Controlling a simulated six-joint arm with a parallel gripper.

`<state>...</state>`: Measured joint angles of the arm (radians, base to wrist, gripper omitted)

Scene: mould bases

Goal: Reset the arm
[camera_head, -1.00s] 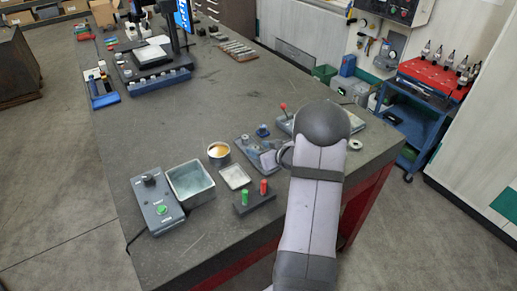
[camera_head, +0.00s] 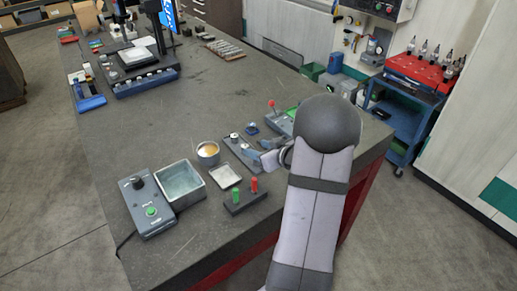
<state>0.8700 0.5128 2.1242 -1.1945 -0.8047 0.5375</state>
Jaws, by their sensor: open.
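My arm rises from the bottom of the view, with its dark rounded elbow over the right part of the bench. My gripper (camera_head: 264,159) shows small and partly hidden at the left of the elbow, over the near right part of the bench. It looks open, with nothing seen between its fingers. It is close to a grey plate with small knobs (camera_head: 236,144). I cannot tell whether they touch.
The dark bench (camera_head: 190,110) holds a control box (camera_head: 147,204), a metal tray (camera_head: 181,184), a round cup (camera_head: 208,153), a small square dish (camera_head: 224,177) and a block with green and red pegs (camera_head: 245,197). A blue cart (camera_head: 405,115) stands at the right. The bench middle is clear.

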